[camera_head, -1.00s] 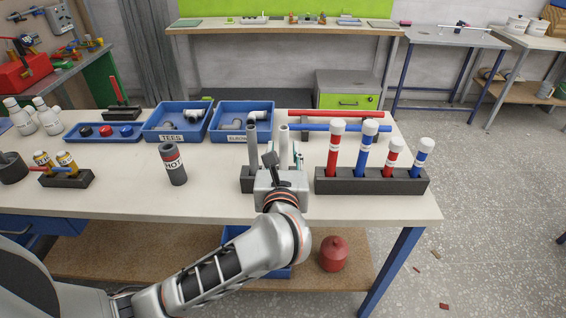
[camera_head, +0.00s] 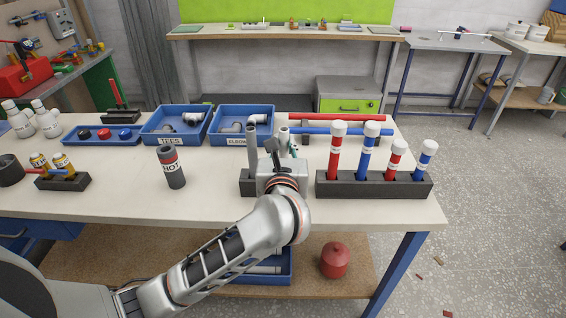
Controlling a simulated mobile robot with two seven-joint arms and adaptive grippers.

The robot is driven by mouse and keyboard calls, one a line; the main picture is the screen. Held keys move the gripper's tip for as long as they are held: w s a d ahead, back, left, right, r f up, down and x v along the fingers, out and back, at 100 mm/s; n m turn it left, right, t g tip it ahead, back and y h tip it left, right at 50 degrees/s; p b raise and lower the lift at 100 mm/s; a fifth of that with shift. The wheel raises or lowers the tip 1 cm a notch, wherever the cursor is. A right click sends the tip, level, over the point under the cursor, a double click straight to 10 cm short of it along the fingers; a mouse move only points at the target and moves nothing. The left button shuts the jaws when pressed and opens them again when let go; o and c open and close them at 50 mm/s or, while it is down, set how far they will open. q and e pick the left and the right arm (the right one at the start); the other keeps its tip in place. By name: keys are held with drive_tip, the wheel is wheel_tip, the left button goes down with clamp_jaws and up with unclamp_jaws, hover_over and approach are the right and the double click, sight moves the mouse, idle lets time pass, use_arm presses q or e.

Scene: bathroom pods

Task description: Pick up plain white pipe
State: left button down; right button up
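Two plain pale grey-white pipes stand upright at the middle of the bench, the left one (camera_head: 252,148) in a dark block (camera_head: 247,187) and the right one (camera_head: 284,136) just behind my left gripper. My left gripper (camera_head: 283,150) is low over the block, with its fingers up around the right pipe. The gripper's body hides the pipe's lower part and part of the block. Whether the fingers press on the pipe cannot be seen. My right gripper is out of view.
A dark rack (camera_head: 374,189) with red and blue white-capped pipes stands close on the right. A grey HOT cylinder (camera_head: 172,168) stands left. Blue bins of tees (camera_head: 178,139) and elbows (camera_head: 238,140) and lying red (camera_head: 338,117) and blue pipes (camera_head: 322,130) are behind.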

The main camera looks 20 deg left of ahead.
sight(284, 130)
use_arm(q)
drive_tip(key=shift+r+p, duration=0.55)
drive_tip(key=shift+r, duration=0.15)
drive_tip(key=shift+r+p, duration=1.3)
drive_tip(key=shift+r, duration=0.3)
drive_tip(key=shift+r+p, duration=1)
drive_tip(key=shift+r, duration=0.2)
